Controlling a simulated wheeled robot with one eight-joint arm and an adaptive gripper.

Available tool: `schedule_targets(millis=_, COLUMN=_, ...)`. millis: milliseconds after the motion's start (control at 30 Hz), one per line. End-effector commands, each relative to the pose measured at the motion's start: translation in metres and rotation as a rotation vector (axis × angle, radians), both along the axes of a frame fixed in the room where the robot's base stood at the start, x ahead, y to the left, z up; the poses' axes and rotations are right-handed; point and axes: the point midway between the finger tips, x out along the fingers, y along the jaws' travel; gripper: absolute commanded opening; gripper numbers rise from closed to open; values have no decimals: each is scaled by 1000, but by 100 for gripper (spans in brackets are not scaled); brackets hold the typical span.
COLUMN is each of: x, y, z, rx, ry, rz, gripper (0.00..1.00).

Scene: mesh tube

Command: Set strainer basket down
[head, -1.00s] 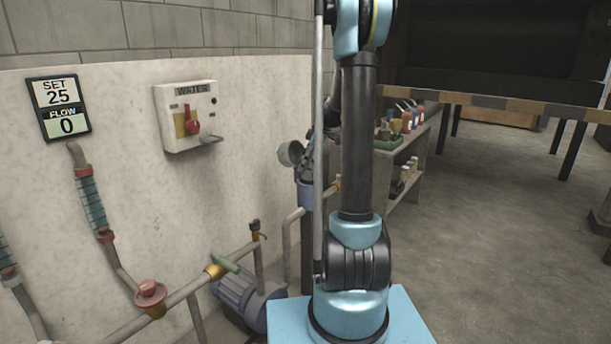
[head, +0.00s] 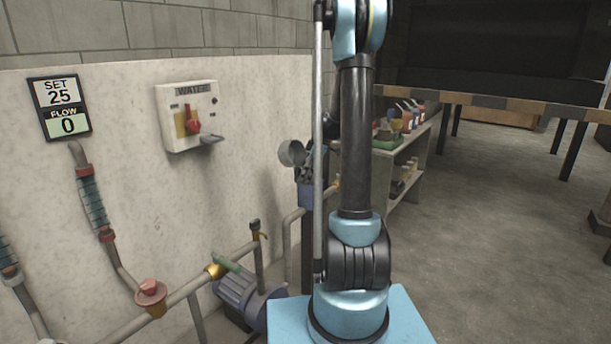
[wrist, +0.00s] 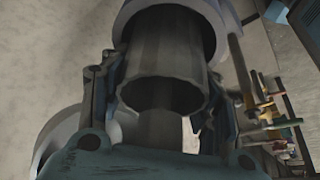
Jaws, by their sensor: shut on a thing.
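The strainer basket (wrist: 165,55) is a dark grey tube with a scalloped open end. In the wrist view it lies between the fingers of my gripper (wrist: 160,95), which is shut on it. A wide grey ring (wrist: 208,28) surrounds the tube's far part; I cannot tell whether they touch. In the head view my gripper (head: 312,163) is just above a blue-grey pot (head: 307,193) on the pipework, partly hidden by my arm. The basket is too small and covered to make out there.
A round grey disc (head: 291,153) stands left of my gripper. Pipes (head: 250,252) and a blue motor (head: 247,295) lie below it along the wall. A shelf (head: 410,150) with bottles stands behind on the right. Floor at the right is clear.

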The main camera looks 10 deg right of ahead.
Motion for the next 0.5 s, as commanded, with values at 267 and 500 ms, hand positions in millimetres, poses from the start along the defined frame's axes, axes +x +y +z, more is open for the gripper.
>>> schedule_targets(millis=267, x=-3, y=-1, z=-5, rx=-3, ry=5, rz=1, gripper=77)
schedule_targets(millis=500, x=-2, y=-2, z=-4, rx=-2, ry=3, rz=-1, gripper=77)
